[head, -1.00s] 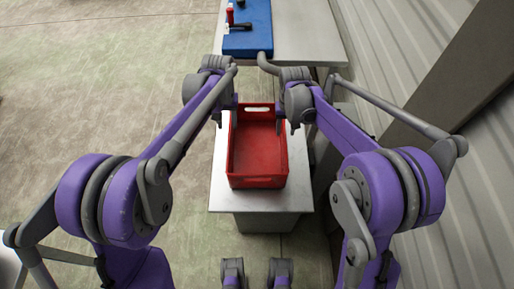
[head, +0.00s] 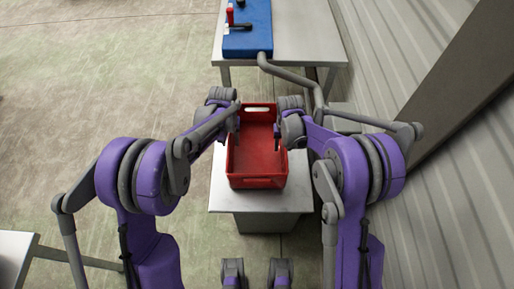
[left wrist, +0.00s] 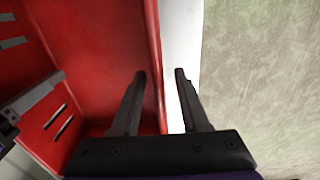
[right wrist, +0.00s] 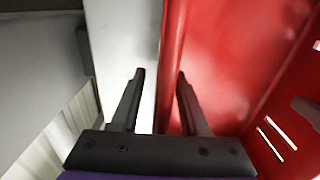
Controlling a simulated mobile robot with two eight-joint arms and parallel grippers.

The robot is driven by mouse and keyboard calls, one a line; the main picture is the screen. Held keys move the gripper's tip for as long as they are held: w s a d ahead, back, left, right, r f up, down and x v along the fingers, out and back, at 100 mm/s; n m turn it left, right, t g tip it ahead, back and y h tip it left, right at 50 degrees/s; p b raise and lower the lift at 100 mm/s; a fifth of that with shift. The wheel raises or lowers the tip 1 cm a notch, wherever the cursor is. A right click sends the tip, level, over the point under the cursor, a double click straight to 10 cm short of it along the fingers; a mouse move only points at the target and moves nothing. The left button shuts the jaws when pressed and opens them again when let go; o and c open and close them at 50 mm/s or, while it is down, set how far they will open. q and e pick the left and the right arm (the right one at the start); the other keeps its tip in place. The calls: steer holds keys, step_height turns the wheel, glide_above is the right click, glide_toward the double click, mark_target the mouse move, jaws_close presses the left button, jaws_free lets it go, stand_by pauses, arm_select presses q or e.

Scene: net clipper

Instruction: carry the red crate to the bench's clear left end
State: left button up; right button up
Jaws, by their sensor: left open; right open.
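The red crate (head: 257,180) sits upright and looks empty on a small pale stand (head: 220,195) in the middle of the head view. My left gripper (head: 232,138) is at the crate's left wall. In the left wrist view its open fingers (left wrist: 160,75) straddle the rim of the red wall (left wrist: 153,60), one inside and one outside. My right gripper (head: 277,140) is at the right wall. In the right wrist view its open fingers (right wrist: 160,75) likewise straddle the wall rim (right wrist: 172,50). I cannot tell whether any finger touches the crate.
A grey bench (head: 300,40) at the back holds a blue mat (head: 248,40) with a red-handled item and a dark tool on it. Another grey table corner (head: 14,258) shows at lower left. A corrugated wall (head: 420,50) stands at right. The floor at left is open.

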arm_select(q)
jaws_close()
arm_select(e)
jaws_close()
stand_by(1.2)
